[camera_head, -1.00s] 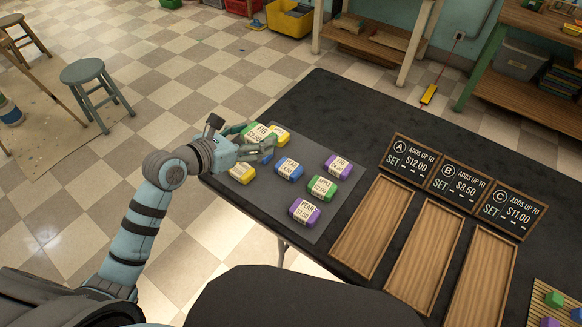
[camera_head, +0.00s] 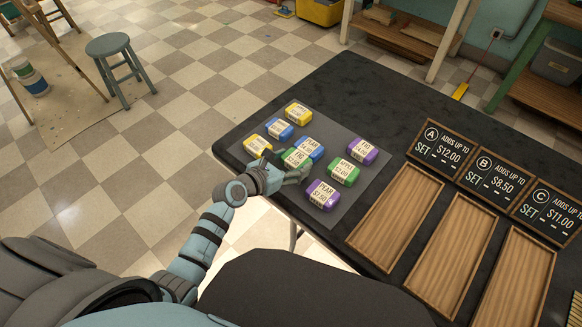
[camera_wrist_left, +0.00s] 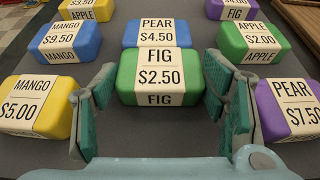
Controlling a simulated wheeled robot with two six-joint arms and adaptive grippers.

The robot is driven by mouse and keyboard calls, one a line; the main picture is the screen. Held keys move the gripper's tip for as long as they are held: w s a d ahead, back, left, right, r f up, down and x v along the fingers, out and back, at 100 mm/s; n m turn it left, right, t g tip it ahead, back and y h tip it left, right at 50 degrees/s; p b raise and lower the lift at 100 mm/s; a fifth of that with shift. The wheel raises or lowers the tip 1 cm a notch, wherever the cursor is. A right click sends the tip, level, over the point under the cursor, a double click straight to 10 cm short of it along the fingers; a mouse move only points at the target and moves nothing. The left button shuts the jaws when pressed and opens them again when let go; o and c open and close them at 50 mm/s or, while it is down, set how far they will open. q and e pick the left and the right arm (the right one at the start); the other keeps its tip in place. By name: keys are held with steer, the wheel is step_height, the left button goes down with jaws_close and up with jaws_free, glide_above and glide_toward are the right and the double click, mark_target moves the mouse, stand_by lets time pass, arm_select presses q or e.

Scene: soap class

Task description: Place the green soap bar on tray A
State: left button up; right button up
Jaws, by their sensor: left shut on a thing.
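A green soap bar (camera_head: 296,158) labelled FIG $2.50 is between the fingers of my left gripper (camera_head: 287,167), which is shut on it over the grey mat. In the left wrist view the green FIG bar (camera_wrist_left: 158,78) is upright to the camera, with a finger on each side. A second green bar (camera_head: 343,172), labelled APPLE, lies on the mat to the right. Tray A (camera_head: 392,215) is the leftmost wooden tray, empty, in front of the sign marked A (camera_head: 440,145). My right gripper is not in view.
Close around the held bar are a blue PEAR bar (camera_head: 309,148), a purple PEAR bar (camera_head: 322,194) and a yellow bar (camera_head: 257,145). A purple FIG bar (camera_head: 362,150) lies near tray A. Trays B (camera_head: 450,245) and C (camera_head: 512,280) stand empty on the right.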

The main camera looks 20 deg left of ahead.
arm_select(q)
steer(key=shift+w, duration=0.1)
steer(key=shift+f, duration=0.15)
steer(key=o, duration=1.2)
steer(key=shift+r+p, duration=0.35)
steer(key=p+v, duration=0.3)
steer(key=v, duration=0.9)
steer(key=shift+f, duration=0.15)
